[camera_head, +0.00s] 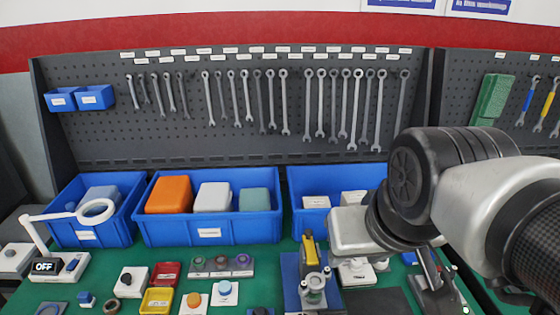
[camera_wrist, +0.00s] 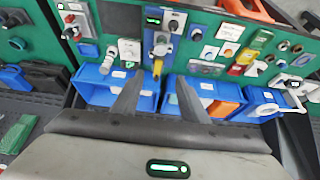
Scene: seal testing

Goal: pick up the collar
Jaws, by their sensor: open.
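A small dark brownish ring (camera_head: 112,306), which looks like the collar, lies on the green bench top at the lower left of the head view. I cannot pick it out surely in the wrist view. My gripper (camera_wrist: 160,88) is open and empty, with its two grey fingers apart in the wrist view. It is raised above the bench over the blue bins, touching nothing that I can see. In the head view my arm comes in from the right and my fingers are hidden. The gripper is well to the right of the ring.
Blue bins (camera_head: 210,232) stand along the back under a dark pegboard (camera_head: 230,100) of wrenches. A white ring lamp (camera_head: 97,211) rises at the left. Near the ring are a black-knobbed switch (camera_head: 130,278), a yellow tray (camera_head: 157,300) and a red tray (camera_head: 166,273).

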